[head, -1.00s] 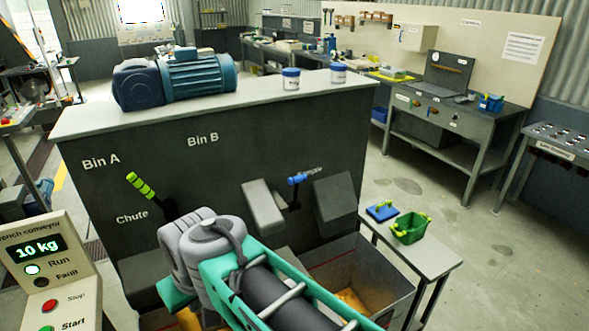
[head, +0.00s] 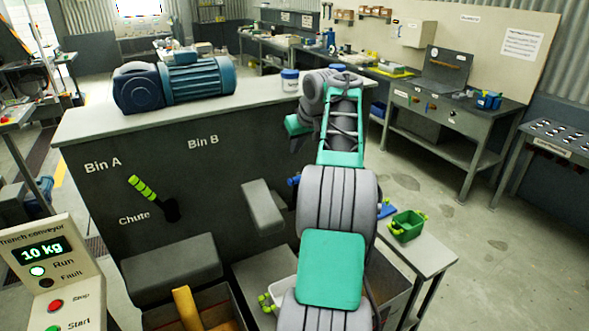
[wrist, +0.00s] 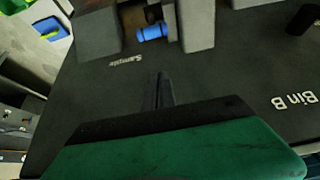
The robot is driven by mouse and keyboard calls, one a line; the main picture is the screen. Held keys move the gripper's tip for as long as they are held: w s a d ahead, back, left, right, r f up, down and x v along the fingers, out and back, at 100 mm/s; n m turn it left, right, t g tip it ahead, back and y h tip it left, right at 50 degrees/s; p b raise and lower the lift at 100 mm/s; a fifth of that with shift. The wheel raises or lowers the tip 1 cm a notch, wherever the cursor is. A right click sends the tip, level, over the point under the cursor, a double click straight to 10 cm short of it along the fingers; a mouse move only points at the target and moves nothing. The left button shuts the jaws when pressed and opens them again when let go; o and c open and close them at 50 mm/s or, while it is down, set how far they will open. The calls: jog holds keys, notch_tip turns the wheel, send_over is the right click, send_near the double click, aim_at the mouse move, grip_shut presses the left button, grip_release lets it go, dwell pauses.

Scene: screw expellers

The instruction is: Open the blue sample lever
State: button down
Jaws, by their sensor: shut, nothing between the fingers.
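The blue sample lever (head: 293,181) shows only its tip in the head view, just left of my arm, which hides the rest. In the wrist view the blue lever handle (wrist: 152,33) lies at the top, between two grey blocks, beside the "Sample" label (wrist: 126,60). My gripper (wrist: 160,88) is shut and empty, its fingertips apart from the lever, over the dark panel.
A green chute lever (head: 143,188) stands at left on the dark panel. A grey block (head: 263,206) juts out left of the blue lever. A motor (head: 175,82) and a jar (head: 290,80) stand on top. A green basket (head: 406,225) is on the side bench.

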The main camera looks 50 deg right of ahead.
jog(key=p, duration=0.1)
send_over(295, 191)
jog(key=w+d, duration=0.2)
jog(key=w, duration=0.3)
notch_tip(295, 191, down, 9)
jog(key=s, duration=0.2)
jog(key=s+a, duration=0.1)
jog(key=s, duration=0.1)
jog(key=shift+a, duration=0.1)
jog(key=shift+f, duration=0.2)
jog(key=shift+s+f, duration=0.1)
